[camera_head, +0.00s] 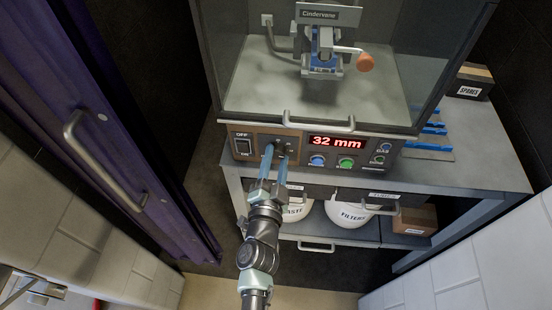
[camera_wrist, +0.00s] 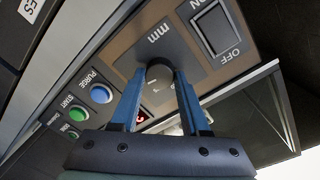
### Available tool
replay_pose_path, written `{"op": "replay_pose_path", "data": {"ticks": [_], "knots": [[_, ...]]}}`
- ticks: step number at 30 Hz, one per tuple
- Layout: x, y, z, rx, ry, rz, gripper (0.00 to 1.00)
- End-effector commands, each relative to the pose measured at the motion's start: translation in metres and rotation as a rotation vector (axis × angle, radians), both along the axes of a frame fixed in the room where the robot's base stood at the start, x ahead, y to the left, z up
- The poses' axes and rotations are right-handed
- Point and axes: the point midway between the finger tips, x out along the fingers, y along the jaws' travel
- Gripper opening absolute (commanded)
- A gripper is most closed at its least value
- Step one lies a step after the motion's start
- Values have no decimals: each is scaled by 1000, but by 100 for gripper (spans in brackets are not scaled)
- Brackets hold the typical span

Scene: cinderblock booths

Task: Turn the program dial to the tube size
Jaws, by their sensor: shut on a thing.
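The program dial (camera_wrist: 159,71) is a dark round knob on the brown control plate, near an "mm" mark in the wrist view. My gripper (camera_wrist: 160,88) has its two blue fingers on either side of the dial and is shut on it. In the head view my gripper (camera_head: 279,156) reaches up to the panel and mostly hides the dial. The red display (camera_head: 337,142) reads "32 mm". The scale marks around the dial are too small or covered to read, so its pointing direction cannot be told.
An ON/OFF rocker switch (camera_head: 243,147) sits left of the dial. A blue PURGE button (camera_head: 317,160) and a green START button (camera_head: 346,163) sit to its right. The glass cabinet's handle (camera_head: 318,122) juts out just above the panel.

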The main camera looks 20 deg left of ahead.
Motion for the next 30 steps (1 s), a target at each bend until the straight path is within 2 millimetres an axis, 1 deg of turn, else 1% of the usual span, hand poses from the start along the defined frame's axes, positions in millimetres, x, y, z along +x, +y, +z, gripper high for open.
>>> {"op": "replay_pose_path", "data": {"ticks": [9,10,14,15,24,28,30], "knots": [[0,0,-1,5,4,0,0],[0,0,-1,5,4,0,51],[0,0,-1,5,3,0,74],[0,0,-1,4,2,0,76],[-2,0,-1,3,2,0,76],[-11,-3,-1,3,2,0,76],[-21,-6,-1,3,3,-1,76]]}}
